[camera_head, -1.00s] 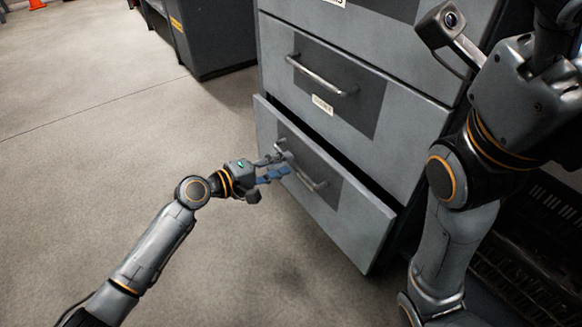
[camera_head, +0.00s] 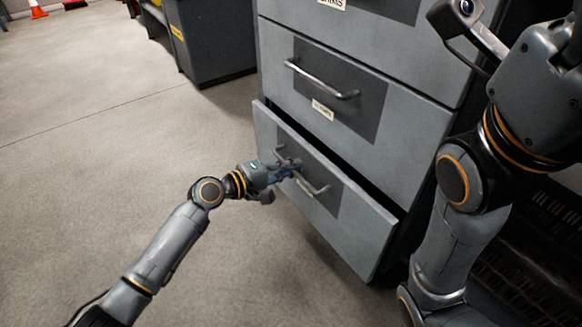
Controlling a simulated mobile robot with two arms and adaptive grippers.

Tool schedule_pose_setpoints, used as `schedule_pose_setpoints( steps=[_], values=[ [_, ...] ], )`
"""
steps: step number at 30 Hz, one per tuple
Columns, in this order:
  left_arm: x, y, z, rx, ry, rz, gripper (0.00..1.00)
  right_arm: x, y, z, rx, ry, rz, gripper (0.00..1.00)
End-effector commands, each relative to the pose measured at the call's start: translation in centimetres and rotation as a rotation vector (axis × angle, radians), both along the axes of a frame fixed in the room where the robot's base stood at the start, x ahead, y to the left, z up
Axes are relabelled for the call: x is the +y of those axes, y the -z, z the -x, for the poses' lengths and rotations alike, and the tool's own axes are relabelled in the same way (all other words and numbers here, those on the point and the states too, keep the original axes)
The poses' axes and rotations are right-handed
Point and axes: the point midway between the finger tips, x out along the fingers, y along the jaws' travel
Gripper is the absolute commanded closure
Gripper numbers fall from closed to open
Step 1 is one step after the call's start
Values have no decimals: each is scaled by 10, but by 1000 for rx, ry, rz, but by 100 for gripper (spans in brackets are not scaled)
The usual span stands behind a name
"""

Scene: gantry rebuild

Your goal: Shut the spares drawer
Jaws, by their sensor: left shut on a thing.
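A grey drawer cabinet (camera_head: 410,120) stands at the centre right of the head view. Its lowest visible drawer (camera_head: 350,232) stands partly open, with a dark gap along its top edge. Its label is too blurred and covered to read, so I cannot tell by name that it is the spares drawer. My left gripper (camera_head: 287,171) is at that drawer's bar handle (camera_head: 312,187), shut on its left part.
The drawer above (camera_head: 345,95) is shut and has its own bar handle (camera_head: 320,80). The floor left of the drawer is clear.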

Motion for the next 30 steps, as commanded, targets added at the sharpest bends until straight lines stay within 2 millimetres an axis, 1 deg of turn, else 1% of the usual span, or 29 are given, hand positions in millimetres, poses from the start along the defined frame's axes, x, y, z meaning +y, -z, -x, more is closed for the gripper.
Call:
schedule_pose_setpoints(
  steps=[2, 10, 19, 21, 23, 24, 30],
  values=[
    [-1, 0, -1, 1, 0, 1, 100, 0, 0, 0, 0, 0, 0, 24],
    [-31, 0, -24, 0, -2, 1, 100, 0, 1, 0, 1, 0, 0, 24],
    [-34, -1, -26, -2, -3, 0, 100, 0, 0, 0, 1, 0, 1, 24],
    [-34, -1, -26, -2, -3, 0, 82, 0, 0, 0, 1, 0, 1, 24],
    [-34, -1, -26, -2, -2, 0, 70, 0, 0, 0, 1, 0, 1, 24],
    [-34, 0, -26, -2, -2, 0, 68, 0, 0, 0, 0, 0, 1, 24],
    [-34, 0, -25, 0, -1, 0, 68, 0, 0, 1, -1, 1, 0, 24]
  ],
)
